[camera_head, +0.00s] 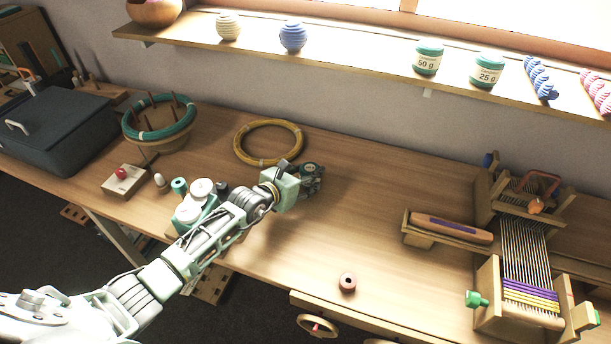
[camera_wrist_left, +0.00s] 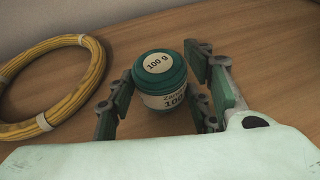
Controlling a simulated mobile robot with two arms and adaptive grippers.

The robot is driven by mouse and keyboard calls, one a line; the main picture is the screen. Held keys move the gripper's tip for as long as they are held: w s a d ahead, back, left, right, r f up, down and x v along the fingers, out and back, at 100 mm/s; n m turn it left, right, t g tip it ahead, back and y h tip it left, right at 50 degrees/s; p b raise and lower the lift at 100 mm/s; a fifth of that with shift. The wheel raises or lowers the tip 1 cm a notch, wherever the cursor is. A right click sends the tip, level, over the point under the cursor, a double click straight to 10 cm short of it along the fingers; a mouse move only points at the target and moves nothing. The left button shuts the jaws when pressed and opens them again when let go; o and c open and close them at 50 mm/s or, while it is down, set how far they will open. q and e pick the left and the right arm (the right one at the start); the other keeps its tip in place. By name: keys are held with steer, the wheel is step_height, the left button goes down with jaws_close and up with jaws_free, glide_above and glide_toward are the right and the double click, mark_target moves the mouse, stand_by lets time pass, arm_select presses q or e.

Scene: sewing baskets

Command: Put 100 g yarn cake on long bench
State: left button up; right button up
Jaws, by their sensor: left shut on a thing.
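The 100 g yarn cake (camera_wrist_left: 160,80) is a dark green and white cylinder with "100 g" on its round top. It stands between the fingers of my left gripper (camera_wrist_left: 163,103), which is shut on it. In the head view my left gripper (camera_head: 312,180) is over the long wooden bench (camera_head: 400,185), right of the middle-left clutter, and mostly hides the cake. I cannot tell whether the cake's base touches the bench top. My right gripper is not in view.
A yellow hoop (camera_head: 268,142) lies just behind the left gripper. A small loom (camera_head: 525,250) and a shuttle holder (camera_head: 447,230) stand at the right. A wall shelf (camera_head: 360,60) holds 50 g and 25 g cakes. The bench's middle is clear.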

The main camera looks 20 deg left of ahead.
arm_select(q)
steer(key=o, duration=1.1)
steer(key=shift+f, duration=0.2)
steer(key=shift+o, duration=0.2)
steer(key=shift+r, duration=0.1)
steer(key=shift+r+p, duration=0.25)
steer(key=shift+p, duration=0.05)
steer(key=v, duration=1.2)
